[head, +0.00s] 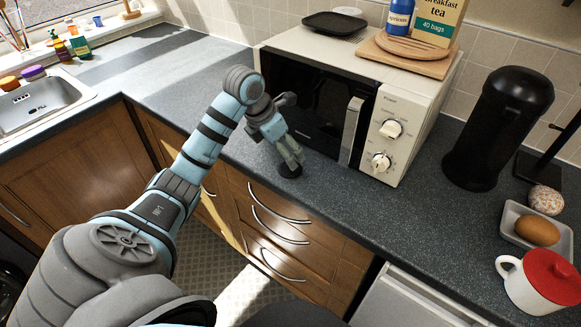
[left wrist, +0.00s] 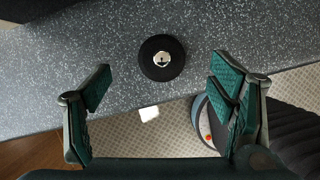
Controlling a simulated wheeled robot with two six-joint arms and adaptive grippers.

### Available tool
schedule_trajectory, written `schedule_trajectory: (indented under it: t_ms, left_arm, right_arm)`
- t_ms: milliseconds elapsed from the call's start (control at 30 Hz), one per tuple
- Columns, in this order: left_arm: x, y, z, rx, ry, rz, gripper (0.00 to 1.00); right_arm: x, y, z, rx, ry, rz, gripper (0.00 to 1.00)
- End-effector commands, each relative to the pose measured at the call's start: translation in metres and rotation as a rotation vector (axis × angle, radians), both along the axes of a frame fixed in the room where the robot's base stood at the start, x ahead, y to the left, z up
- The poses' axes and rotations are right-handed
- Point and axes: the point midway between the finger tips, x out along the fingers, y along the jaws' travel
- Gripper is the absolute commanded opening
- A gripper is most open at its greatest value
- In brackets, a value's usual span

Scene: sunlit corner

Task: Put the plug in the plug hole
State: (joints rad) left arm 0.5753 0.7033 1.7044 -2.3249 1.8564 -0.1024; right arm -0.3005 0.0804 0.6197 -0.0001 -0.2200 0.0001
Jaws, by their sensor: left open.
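The plug (head: 290,171) is a small black disc lying flat near the front edge of the worktop, in front of the microwave. In the left wrist view the plug (left wrist: 161,72) shows a shiny metal knob at its centre. My left gripper (head: 291,163) points down just above the plug. In the left wrist view its two green-padded fingers (left wrist: 165,95) are wide apart and empty, with the plug ahead of the gap between them. The plug hole (head: 22,98) looks like a small dark spot in the sink (head: 62,88) at the far left. My right gripper is not in view.
The cream microwave (head: 400,95) stands close behind my left gripper. A black canister (head: 497,130), a tray with an egg (head: 537,230) and a red-lidded mug (head: 540,282) stand at the right. The worktop (head: 165,80) between microwave and sink is clear.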

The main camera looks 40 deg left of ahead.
Motion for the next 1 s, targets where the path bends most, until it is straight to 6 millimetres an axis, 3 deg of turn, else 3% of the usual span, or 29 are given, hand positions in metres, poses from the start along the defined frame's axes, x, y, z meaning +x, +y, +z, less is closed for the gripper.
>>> schedule_trajectory:
  t_ms: [300,567,900,1000]
  left_arm:
    - [0.02,-0.008,-0.048,-0.002,0.002,-0.001,0.77]
    - [0.023,-0.009,-0.055,0.0,-0.001,-0.002,0.77]
    - [0.023,-0.009,-0.054,-0.001,-0.002,-0.001,0.23]
    - [0.023,-0.009,-0.054,-0.001,-0.002,-0.001,0.15]
  right_arm:
    - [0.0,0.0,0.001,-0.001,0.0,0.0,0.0]
    - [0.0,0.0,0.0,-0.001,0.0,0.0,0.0]
    - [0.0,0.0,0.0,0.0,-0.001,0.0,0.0]
    - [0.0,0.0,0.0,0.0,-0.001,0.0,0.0]
